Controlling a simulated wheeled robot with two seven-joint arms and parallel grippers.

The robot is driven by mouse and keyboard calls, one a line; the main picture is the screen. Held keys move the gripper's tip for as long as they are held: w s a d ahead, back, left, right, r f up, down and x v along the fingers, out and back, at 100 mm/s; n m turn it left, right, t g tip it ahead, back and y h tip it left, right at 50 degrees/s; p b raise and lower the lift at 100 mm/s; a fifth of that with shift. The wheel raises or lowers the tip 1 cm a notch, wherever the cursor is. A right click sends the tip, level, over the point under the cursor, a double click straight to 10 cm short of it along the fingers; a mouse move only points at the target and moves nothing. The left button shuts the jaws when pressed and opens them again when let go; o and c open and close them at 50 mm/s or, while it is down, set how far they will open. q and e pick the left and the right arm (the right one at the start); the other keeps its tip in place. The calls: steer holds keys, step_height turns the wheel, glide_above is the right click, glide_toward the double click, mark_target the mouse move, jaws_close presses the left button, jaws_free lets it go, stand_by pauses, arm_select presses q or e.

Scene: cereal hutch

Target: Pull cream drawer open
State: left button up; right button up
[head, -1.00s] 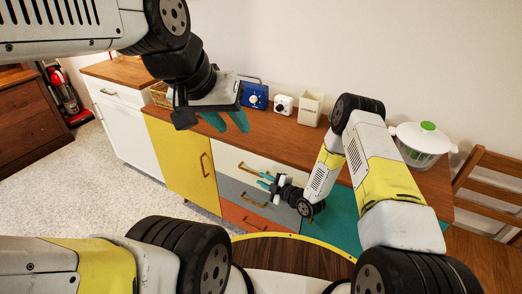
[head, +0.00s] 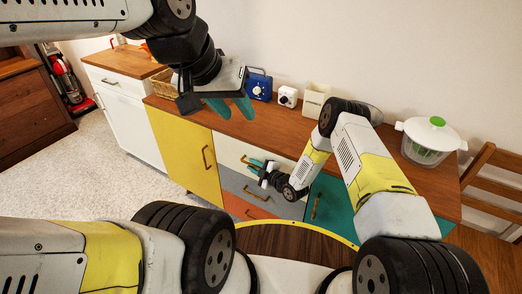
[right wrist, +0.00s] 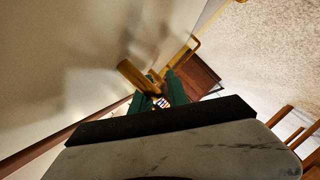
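The cream drawer (head: 233,150) is the top drawer of the wooden-topped hutch and looks closed. Its brass handle (head: 246,160) shows just left of my right gripper (head: 260,165). In the right wrist view, the brass handle (right wrist: 138,76) lies at the teal fingertips of my right gripper (right wrist: 158,88). The fingers look apart, with the handle at or between their tips; I cannot tell whether they touch it. My left gripper (head: 230,107) is open and empty, above the hutch's left part in the picture.
Below are a grey drawer (head: 232,183) and an orange drawer (head: 236,208). A yellow door (head: 180,150) is left and a teal door (head: 335,205) right. A blue radio (head: 259,86), white box (head: 288,96), canister (head: 314,100) and salad spinner (head: 430,140) stand on top.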

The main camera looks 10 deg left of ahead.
jaws_close()
stand_by(1.4)
